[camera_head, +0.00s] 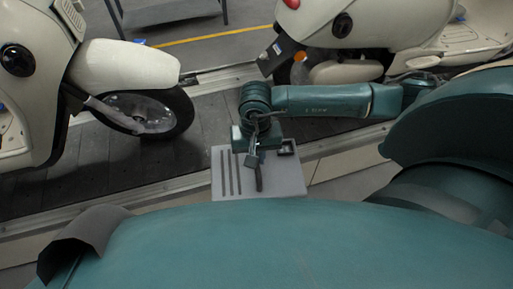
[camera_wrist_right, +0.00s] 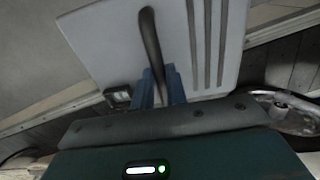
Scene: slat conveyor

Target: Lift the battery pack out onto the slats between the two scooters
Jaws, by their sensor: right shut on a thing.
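A light grey slab-like thing (camera_head: 291,178) with three dark grooves, a dark curved strap and a small dark square fitting looks like the battery pack; it also fills the top of the right wrist view (camera_wrist_right: 100,45). It overlaps the near rail of the conveyor, and I cannot tell whether it is raised. My right gripper (camera_head: 258,157) is above it, its blue fingers (camera_wrist_right: 160,82) shut on the dark strap (camera_wrist_right: 149,35). The dark slats (camera_head: 110,165) show between the left scooter (camera_head: 120,65) and the right scooter (camera_head: 375,25). My left gripper is out of view.
The left scooter's front wheel (camera_head: 150,112) stands on the slats left of my right arm. Metal rails (camera_head: 120,200) edge the conveyor. A yellow floor line (camera_head: 210,37) lies beyond it. The slats left of the grey slab are bare.

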